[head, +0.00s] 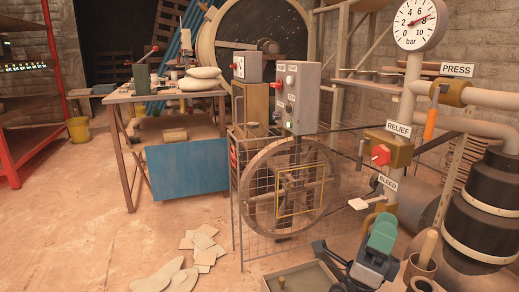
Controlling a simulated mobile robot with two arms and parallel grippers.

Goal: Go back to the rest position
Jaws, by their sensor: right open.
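My right gripper (332,266) shows at the bottom, right of the middle, in the head view. Its dark fingers are apart and nothing shows between them. It is over or near a shallow tray (268,284) at the bottom edge; whether it touches the tray I cannot tell. A green and dark part of my right arm shows behind the fingers. My left gripper is not in view.
A caged handwheel (250,190) stands behind the tray. Pipework with a gauge (418,24), a RELIEF valve (388,150) and a BLEED lever (362,202) is close by on the right.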

